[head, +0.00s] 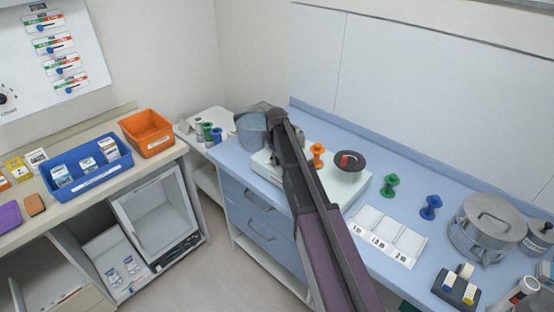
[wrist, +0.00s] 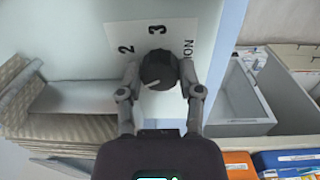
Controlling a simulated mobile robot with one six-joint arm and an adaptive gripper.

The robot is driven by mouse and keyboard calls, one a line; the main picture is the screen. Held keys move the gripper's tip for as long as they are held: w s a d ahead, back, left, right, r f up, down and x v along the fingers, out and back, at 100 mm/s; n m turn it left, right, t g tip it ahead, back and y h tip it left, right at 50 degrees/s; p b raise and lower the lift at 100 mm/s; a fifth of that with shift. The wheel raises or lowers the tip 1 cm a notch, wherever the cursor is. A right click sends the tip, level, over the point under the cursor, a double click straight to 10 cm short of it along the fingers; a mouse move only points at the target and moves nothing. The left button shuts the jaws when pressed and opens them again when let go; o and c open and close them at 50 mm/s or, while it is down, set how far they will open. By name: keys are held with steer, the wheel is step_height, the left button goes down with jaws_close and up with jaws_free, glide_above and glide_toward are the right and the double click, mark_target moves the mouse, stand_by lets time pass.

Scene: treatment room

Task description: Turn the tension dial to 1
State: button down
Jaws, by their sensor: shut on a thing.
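The tension dial (wrist: 158,68) is a dark round knob with a pale pointer line, on a white plate (wrist: 118,32) in the wrist view. The printed 2 and 3 show above it, with part of a word at its right; no 1 is visible. The pointer line lies toward the lower left of the picture, away from the 2 and 3. My gripper (wrist: 159,72) has one finger on each side of the knob and is shut on it. In the head view my arm hides the dial and my fingers.
A white device base (head: 345,186) stands on the blue counter, bearing an orange spool (head: 317,155) and a dark round bowl (head: 350,161). Green (head: 389,186) and blue (head: 430,207) spools, a numbered white tray (head: 385,238) and a lidded pot (head: 486,228) stand to the right.

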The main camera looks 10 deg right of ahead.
steer(key=shift+s+n, duration=0.2)
steer(key=shift+n, duration=0.2)
steer(key=shift+c, duration=1.3)
jaws_free()
steer(key=shift+w+r, duration=0.1)
steer(key=shift+w, duration=0.05)
